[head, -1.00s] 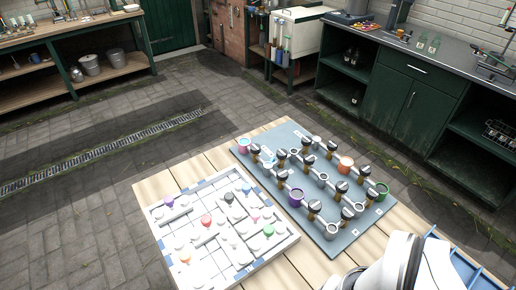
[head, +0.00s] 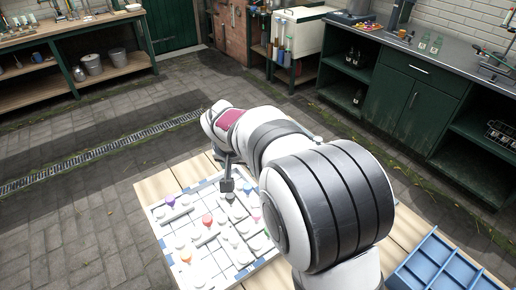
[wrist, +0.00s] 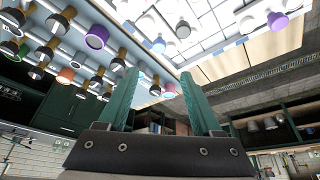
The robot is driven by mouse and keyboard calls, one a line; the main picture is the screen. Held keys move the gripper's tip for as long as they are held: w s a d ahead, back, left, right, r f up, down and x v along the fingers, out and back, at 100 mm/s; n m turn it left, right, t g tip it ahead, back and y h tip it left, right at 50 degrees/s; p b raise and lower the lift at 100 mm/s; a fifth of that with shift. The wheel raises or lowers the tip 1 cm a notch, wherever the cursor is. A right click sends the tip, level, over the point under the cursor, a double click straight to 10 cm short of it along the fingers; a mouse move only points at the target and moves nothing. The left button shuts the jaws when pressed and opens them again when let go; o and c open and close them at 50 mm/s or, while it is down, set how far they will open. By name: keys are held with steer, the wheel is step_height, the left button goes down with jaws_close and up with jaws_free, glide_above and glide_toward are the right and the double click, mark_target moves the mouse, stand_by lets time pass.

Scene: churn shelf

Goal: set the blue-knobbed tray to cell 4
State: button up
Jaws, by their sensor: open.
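The blue-knobbed tray (head: 247,187) is a small pale piece with a blue knob in the far right part of the white gridded board (head: 163,240). I cannot read the cell numbers, so cell 4 is not identified.
Other knobs on the board include a red one (head: 207,219), a purple one (head: 170,201) and an orange one (head: 186,258). A blue divided crate (head: 445,262) is at the right.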

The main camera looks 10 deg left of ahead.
mark_target(247, 186)
steer(key=x, duration=1.3)
steer(key=shift+d+f, duration=0.1)
steer(key=shift+f, duration=0.2)
jaws_close()
stand_by(0.5)
